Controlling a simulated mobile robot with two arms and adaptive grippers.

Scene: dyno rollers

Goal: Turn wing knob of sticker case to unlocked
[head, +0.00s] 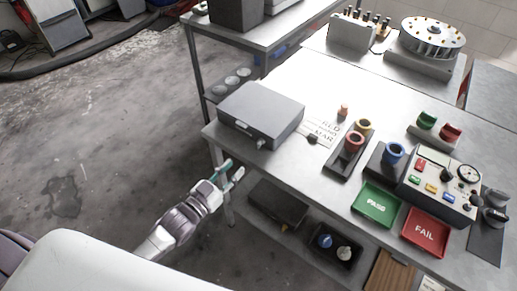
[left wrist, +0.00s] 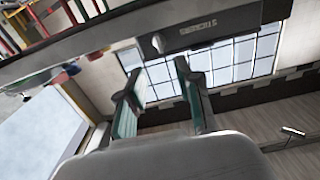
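The sticker case (head: 262,108) is a closed grey box near the left corner of the table. Its small wing knob (head: 262,144) sits on the front face; its exact turn angle is too small to tell. In the left wrist view, the case's dark front (left wrist: 225,30) shows the upside-down word STICKERS, with the knob (left wrist: 158,43) beside it. My left gripper (head: 234,168) is open and empty, below and left of the knob, off the table edge and apart from the case. Its two fingers also show spread in the left wrist view (left wrist: 159,70). My right gripper is not in view.
The table (head: 290,175) also holds a sign card (head: 320,130), a green PASS tray (head: 375,205), a red FAIL tray (head: 426,232) and a control box (head: 438,187). A shelf below holds dark bins (head: 278,205). Open floor (head: 100,150) lies left.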

